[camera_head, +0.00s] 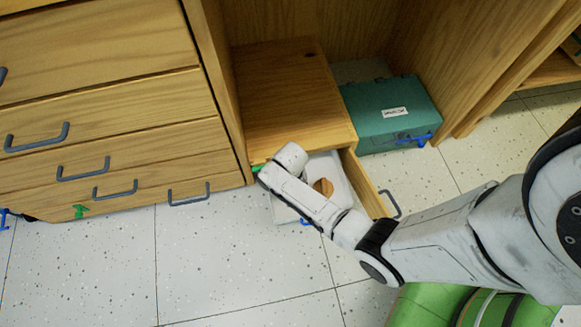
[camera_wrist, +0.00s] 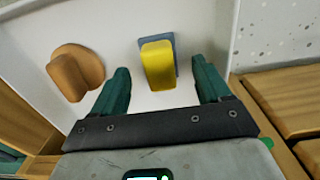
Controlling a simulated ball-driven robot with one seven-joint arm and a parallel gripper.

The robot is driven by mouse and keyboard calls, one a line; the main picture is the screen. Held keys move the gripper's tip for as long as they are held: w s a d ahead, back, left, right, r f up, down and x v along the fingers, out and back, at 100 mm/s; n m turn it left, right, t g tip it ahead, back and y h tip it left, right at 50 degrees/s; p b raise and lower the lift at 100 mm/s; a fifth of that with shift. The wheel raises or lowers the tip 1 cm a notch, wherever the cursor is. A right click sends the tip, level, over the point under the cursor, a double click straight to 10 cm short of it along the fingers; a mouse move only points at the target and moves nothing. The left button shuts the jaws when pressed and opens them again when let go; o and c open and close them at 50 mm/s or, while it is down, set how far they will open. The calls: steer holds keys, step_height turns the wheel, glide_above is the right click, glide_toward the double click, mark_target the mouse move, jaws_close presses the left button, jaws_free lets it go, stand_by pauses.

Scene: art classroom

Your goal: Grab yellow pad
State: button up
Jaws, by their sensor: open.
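The yellow pad (camera_wrist: 159,66) shows in the wrist view, a yellow block on a blue-grey base, inside a white-bottomed drawer. My gripper (camera_wrist: 162,82) is open, with one green finger on each side of the pad's near part. No finger visibly touches it. In the head view my arm reaches down into the open drawer (camera_head: 368,184), and the pad is hidden behind the arm there.
A brown rounded object (camera_wrist: 75,72) lies in the drawer left of my gripper; it also shows in the head view (camera_head: 323,187). Speckled floor (camera_head: 240,245) is clear in front.

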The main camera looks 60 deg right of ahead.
step_height(320, 180, down, 2)
steer(key=shift+f+b, duration=0.15)
steer(key=shift+b, duration=0.3)
steer(key=c, duration=1.1)
steer(key=shift+c, duration=0.2)
